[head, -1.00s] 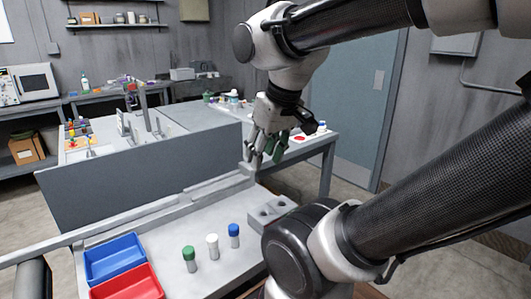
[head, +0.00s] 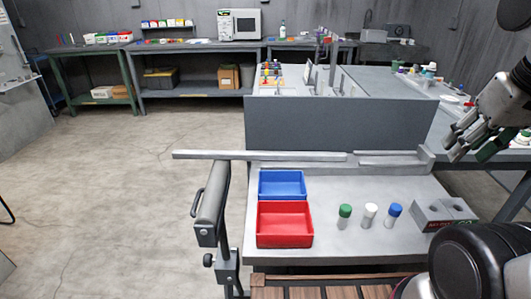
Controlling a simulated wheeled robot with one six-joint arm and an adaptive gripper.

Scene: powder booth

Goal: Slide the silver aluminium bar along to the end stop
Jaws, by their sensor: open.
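The silver aluminium bar (head: 262,155) is long and thin and lies along the back of the grey bench (head: 335,245). Its left part sticks out past the bench's left edge, above a roller stand (head: 211,192). Its right end is near the middle of the bench's back edge, beside a low rail (head: 390,160). The end stop (head: 427,156) looks like a small upright block at the rail's right end, with a clear gap between it and the bar. My gripper (head: 468,143) is open and empty, up at the right, apart from the bar.
A blue tray (head: 282,172) and a red tray (head: 284,240) sit on the bench's left side. Green-capped (head: 345,217), white-capped (head: 369,216) and blue-capped (head: 393,216) vials stand right of them, beside a grey holed block (head: 440,214). A grey panel (head: 330,124) rises behind. Floor is open at left.

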